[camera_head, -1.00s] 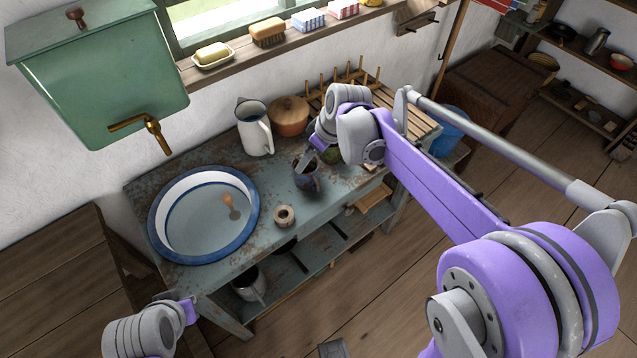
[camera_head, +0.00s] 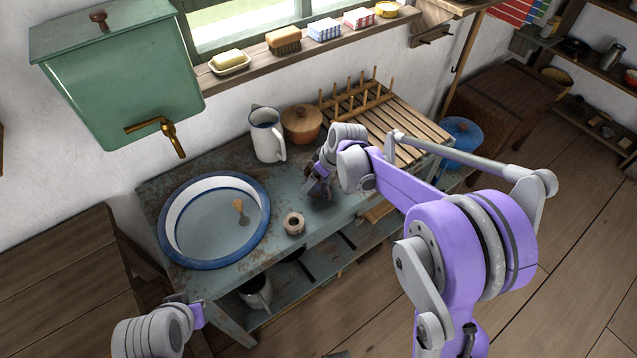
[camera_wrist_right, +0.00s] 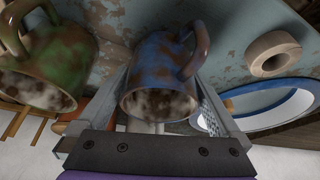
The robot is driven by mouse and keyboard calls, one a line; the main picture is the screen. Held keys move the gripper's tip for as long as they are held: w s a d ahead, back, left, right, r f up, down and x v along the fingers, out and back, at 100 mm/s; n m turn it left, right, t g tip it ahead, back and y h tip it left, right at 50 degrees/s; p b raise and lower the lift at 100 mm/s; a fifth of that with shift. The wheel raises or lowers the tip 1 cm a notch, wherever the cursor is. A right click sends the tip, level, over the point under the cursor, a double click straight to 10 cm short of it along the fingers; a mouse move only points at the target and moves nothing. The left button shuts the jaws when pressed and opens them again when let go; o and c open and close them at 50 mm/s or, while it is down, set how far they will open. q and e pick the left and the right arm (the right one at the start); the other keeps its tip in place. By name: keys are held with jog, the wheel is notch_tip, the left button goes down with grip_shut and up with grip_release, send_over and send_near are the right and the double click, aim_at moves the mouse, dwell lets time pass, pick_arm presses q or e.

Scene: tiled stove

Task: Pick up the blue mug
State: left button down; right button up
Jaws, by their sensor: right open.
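The blue mug, mottled with brown, shows in the right wrist view (camera_wrist_right: 158,72) with its open mouth toward the camera and its handle at the upper right. In the head view it is a dark shape (camera_head: 319,192) on the washstand, mostly hidden by my right gripper (camera_head: 317,172). In the wrist view the right gripper (camera_wrist_right: 166,90) is open, with one finger on each side of the mug. Whether the fingers touch it is unclear. My left gripper (camera_head: 195,312) is at the lower left, away from the mug; its jaw state is unclear.
A green-brown mug (camera_wrist_right: 45,70) is close beside the blue one. A ring-shaped roll (camera_head: 294,223) and a blue-rimmed basin (camera_head: 262,235) are to the left. A white pitcher (camera_head: 266,140) and a lidded pot (camera_head: 301,124) stand behind. A slatted rack (camera_head: 400,128) is at right.

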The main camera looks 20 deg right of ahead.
jog(key=shift+w+a+f, duration=0.1)
jog(key=shift+w+f, duration=0.05)
jog(key=shift+f, duration=0.3)
jog(key=shift+c, duration=0.2)
jog(key=c, duration=1.2)
jog(key=shift+o, duration=0.2)
notch_tip(320, 180, up, 10)
jog(key=shift+p, duration=0.3)
